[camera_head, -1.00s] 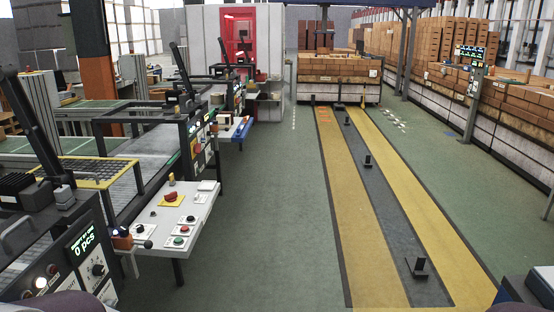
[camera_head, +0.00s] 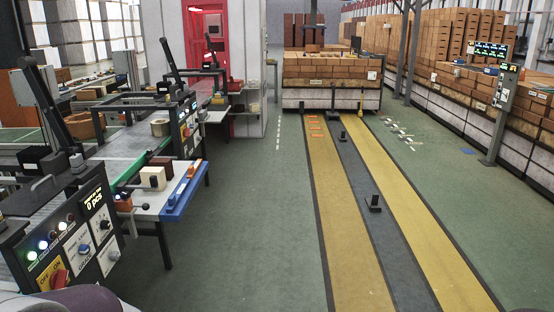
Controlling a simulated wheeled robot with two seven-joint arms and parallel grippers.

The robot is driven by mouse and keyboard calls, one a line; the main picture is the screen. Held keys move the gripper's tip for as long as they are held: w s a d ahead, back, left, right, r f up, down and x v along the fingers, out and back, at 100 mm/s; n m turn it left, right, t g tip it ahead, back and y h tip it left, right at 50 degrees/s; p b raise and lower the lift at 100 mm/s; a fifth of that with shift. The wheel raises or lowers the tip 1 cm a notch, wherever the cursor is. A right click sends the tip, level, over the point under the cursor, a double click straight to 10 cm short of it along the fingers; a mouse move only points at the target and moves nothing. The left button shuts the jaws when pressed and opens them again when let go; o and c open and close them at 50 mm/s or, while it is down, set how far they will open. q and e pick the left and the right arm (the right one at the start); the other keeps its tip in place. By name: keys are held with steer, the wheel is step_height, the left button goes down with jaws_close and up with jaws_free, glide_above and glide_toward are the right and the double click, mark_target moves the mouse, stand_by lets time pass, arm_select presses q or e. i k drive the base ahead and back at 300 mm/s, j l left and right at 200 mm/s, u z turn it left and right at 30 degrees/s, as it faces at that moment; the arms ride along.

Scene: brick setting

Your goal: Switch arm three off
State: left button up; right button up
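A black control panel (camera_head: 75,240) stands at the near left. It has a red rotary switch (camera_head: 60,277) on a yellow plate marked OFF and ON, a row of lit buttons (camera_head: 48,240), knobs and a display (camera_head: 95,198) reading "0 pcs". A black tilted arm (camera_head: 46,105) rises behind it. Another panel (camera_head: 189,127) and tilted arm (camera_head: 172,64) stand farther along, with a third arm (camera_head: 209,45) beyond. I cannot tell which one is arm three or read the switch position. Neither gripper is in view.
A side table (camera_head: 150,200) with a blue edge holds a white-and-black box (camera_head: 152,178) and juts into the aisle. Green floor (camera_head: 240,220) is clear to its right. Brick pallets (camera_head: 330,72) are ahead.

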mark_target(186, 130)
steer(key=i+j+u, duration=0.2)
steer(key=i+u, duration=0.2)
steer(key=i, duration=0.55)
steer(key=i+l+u, duration=0.15)
steer(key=i+u, duration=0.25)
steer(key=i, duration=0.55)
steer(key=i+j+z, duration=0.1)
steer(key=i, duration=0.3)
steer(key=i+j, duration=0.15)
steer(key=i, duration=0.25)
steer(key=i+j+z, duration=0.15)
steer(key=i, duration=0.25)
steer(key=i+l, duration=0.25)
steer(key=i, duration=0.2)
steer(key=i+l+z, duration=0.1)
steer(key=i+l, duration=0.15)
steer(key=i, duration=0.15)
steer(key=i+l, duration=0.2)
steer(key=i, duration=0.25)
steer(key=i+l+z, duration=0.1)
steer(key=i, duration=0.3)
steer(key=i+l, duration=0.25)
steer(key=i, duration=0.2)
steer(key=l+z, duration=0.05)
